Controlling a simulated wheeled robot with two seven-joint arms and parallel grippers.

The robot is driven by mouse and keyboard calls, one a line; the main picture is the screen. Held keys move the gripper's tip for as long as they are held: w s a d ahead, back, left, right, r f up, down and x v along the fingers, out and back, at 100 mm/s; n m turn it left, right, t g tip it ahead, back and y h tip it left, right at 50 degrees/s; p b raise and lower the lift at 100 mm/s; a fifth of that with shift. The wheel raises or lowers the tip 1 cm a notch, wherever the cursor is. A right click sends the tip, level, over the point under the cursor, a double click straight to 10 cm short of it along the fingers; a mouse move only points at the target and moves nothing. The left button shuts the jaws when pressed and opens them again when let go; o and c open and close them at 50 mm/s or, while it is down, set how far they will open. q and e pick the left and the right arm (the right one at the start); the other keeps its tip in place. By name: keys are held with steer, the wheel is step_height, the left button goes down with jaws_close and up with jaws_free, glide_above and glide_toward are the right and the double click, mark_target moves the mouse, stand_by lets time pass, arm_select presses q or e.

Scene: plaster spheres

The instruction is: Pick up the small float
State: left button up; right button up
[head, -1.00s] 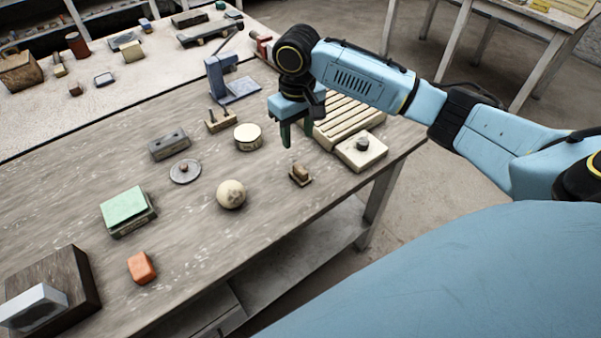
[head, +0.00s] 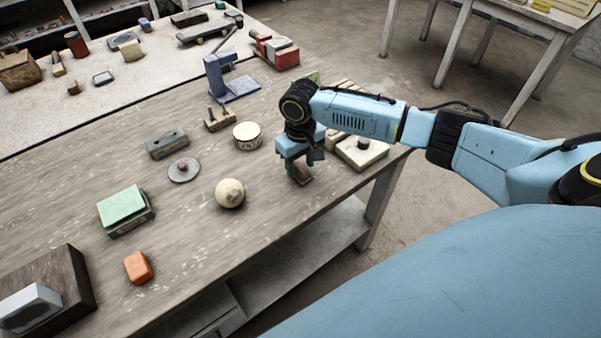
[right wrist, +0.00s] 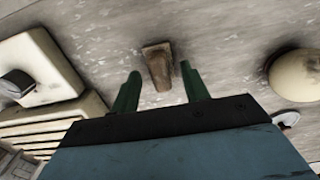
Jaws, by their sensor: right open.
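The small float (head: 304,176) is a little brown wooden block with a handle on a flat base. It lies on the workbench near the front edge, partly hidden behind my right gripper (head: 293,168) in the head view. In the right wrist view the float (right wrist: 157,58) shows just beyond and between the two green fingertips of the right gripper (right wrist: 160,72). The gripper is open, pointing down over the float, with a gap on both sides of it. My left gripper is not in view.
A cream block with a dark knob (head: 362,153) lies close on the right. An orange block (head: 138,267) and a green-topped block (head: 124,207) are farther left.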

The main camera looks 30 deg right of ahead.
mark_target(301, 166)
steer(key=shift+f, duration=0.35)
jaws_close()
steer(key=shift+r, duration=0.2)
step_height(301, 166, up, 10)
steer(key=p, duration=0.1)
